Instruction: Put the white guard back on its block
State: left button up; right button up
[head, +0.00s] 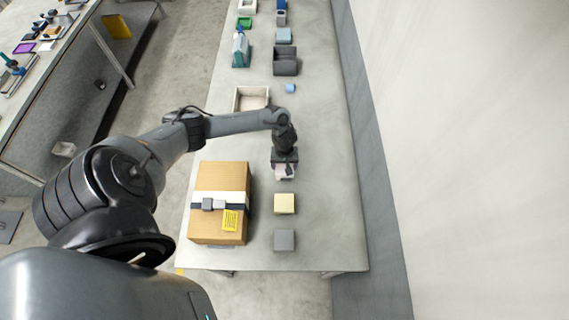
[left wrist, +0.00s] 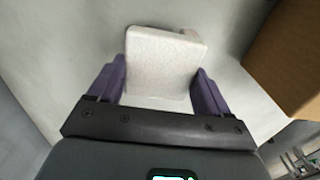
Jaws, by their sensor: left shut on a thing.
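My left gripper (head: 285,170) is over the table, beyond the pale yellow block, and points down. In the left wrist view its purple fingers (left wrist: 160,88) are shut on the white guard (left wrist: 163,62), one on each side. The guard is pale and speckled, with a flat broad face. In the head view only a little of the guard (head: 285,175) shows below the gripper. A pale yellow block (head: 284,203) and a grey block (head: 284,240) stand in line nearer to me. I cannot tell which one is the guard's block. My right gripper is not in view.
A cardboard box (head: 207,228) with a dark strap and yellow label stands left of the blocks; its side (left wrist: 292,55) shows in the left wrist view. The table's right strip is clear.

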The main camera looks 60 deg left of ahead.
pick_arm(q)
jog(key=shift+f, duration=0.25)
jog(key=o, duration=1)
jog(key=shift+c, duration=0.2)
jog(key=shift+r, duration=0.1)
